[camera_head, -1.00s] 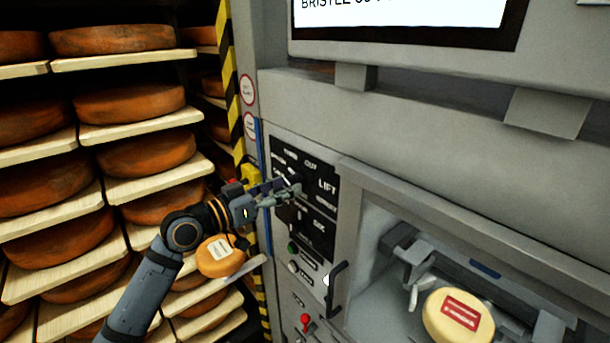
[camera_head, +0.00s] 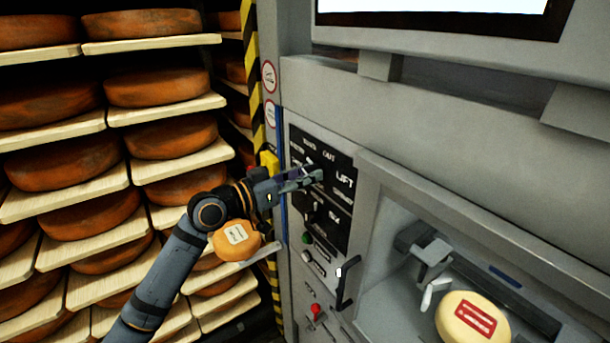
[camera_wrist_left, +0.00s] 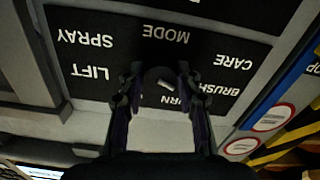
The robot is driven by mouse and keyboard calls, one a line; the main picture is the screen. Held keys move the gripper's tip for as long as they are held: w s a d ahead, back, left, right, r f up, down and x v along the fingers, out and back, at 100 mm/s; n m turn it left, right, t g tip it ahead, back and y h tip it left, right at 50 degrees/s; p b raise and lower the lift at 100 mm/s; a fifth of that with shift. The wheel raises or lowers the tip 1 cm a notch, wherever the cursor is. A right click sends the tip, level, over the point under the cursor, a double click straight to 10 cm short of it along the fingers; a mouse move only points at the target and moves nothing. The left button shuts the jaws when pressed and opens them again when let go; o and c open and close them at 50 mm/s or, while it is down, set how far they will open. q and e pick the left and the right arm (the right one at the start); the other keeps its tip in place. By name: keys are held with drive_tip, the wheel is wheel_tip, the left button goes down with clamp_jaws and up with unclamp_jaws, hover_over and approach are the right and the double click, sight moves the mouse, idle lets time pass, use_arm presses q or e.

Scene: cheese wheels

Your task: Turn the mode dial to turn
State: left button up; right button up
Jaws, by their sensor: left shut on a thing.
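The mode dial (camera_wrist_left: 163,80) is a small grey round knob with a pale mark on the black label panel (camera_wrist_left: 225,62). In the wrist view the labels are upside down: MODE, SPRAY, LIFT, CARE, BRUSH and a partly hidden word ending in RN. The pale mark slants toward the lower right, near the RN and BRUSH labels. My left gripper (camera_wrist_left: 160,72) has a finger on each side of the dial and is shut on it. In the head view my left gripper (camera_head: 312,174) reaches the panel and hides the dial. My right gripper is out of view.
Shelves of orange cheese wheels (camera_head: 160,86) stand at the left. A black handle (camera_head: 346,282) and a red knob (camera_head: 316,310) are below the panel. A pale cheese (camera_head: 472,318) lies in the machine's bay.

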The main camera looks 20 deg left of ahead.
use_arm(q)
drive_tip(key=shift+m+b, duration=4.3)
drive_tip(key=shift+b, duration=1.05)
drive_tip(key=o, duration=1.1)
drive_tip(key=shift+w+d, duration=0.1)
drive_tip(key=shift+w, duration=0.1)
drive_tip(key=shift+o, duration=0.2)
